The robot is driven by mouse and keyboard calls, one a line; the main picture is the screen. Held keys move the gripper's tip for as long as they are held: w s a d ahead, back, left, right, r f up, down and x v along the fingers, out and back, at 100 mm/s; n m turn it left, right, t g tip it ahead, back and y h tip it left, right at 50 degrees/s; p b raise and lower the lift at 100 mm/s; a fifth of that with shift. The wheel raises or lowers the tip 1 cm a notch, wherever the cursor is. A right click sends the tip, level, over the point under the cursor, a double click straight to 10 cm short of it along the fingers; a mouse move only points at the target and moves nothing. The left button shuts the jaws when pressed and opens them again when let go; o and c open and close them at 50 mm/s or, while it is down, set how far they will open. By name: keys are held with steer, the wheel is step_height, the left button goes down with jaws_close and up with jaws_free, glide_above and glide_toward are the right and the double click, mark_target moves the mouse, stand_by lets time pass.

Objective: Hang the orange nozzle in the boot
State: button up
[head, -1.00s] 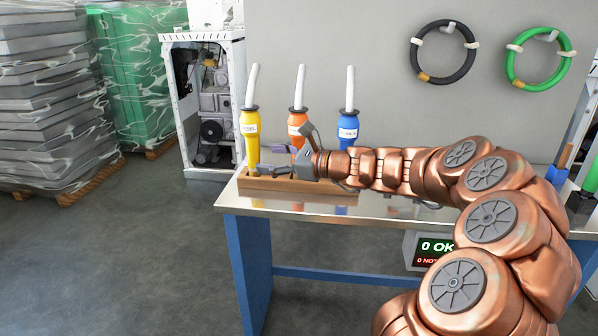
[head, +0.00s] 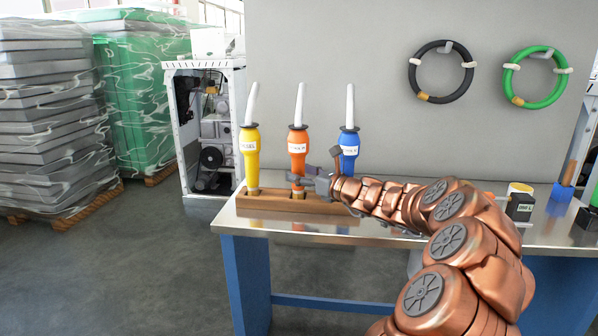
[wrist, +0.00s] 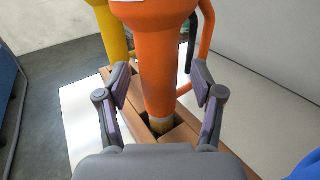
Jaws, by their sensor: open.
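The orange nozzle (head: 297,145) stands upright in the middle slot of a wooden block (head: 275,204), its pale spout pointing up. A yellow nozzle (head: 250,145) stands to its left and a blue nozzle (head: 348,145) to its right. My gripper (head: 303,181) is at the lower part of the orange nozzle, coming from the right. In the wrist view my gripper (wrist: 160,85) is open, with one finger on each side of the orange nozzle (wrist: 165,55) and visible gaps between fingers and nozzle. I cannot make out the boot in these views.
The block sits on a metal-topped table (head: 290,232) with blue legs. An open white cabinet frame (head: 174,120) with machinery stands behind left. A black-and-yellow object (head: 519,205) is at the table's right. Black (head: 414,75) and green (head: 510,80) hoses hang on the wall.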

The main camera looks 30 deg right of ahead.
steer(key=shift+w+a, duration=0.25)
steer(key=shift+w, duration=0.45)
jaws_close()
stand_by(0.3)
